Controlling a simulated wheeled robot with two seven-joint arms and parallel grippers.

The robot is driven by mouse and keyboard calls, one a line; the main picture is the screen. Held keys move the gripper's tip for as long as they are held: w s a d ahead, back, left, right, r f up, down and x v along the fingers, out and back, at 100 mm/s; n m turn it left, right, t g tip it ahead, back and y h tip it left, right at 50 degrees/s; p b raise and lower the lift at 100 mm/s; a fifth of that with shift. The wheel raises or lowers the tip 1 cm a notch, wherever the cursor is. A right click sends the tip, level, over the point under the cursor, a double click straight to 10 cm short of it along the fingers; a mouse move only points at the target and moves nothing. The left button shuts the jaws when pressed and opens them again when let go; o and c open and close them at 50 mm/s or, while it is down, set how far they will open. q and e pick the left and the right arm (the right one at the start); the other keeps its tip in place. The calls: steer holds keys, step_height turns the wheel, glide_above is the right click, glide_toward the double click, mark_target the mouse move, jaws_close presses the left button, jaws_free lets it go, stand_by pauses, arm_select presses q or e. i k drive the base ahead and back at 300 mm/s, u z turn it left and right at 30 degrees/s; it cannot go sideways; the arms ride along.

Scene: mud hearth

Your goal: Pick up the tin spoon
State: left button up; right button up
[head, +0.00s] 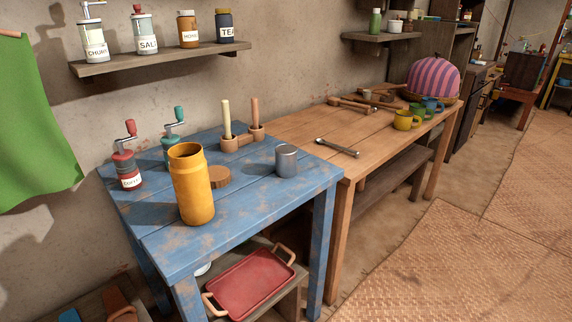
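A small grey metal utensil (337,147) lies flat near the left front edge of the brown wooden table (300,128). It is long and thin with wider ends; it may be the tin spoon, but it is too small to tell its exact shape. It lies to the right of a grey metal cup (287,161), apart from it. Nothing touches it from above. Neither of my grippers is in the head view.
A blue table (240,242) adjoins on the left, with a tall yellow jar (192,185), a wooden lid (219,178), grinders and candles. Mugs (406,120) and a striped dome (434,78) stand farther back. The matted floor (440,260) at right is clear.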

mark_target(321, 141)
steer(key=z, duration=1.25)
steer(key=i, duration=2.5)
steer(key=u, duration=2.85)
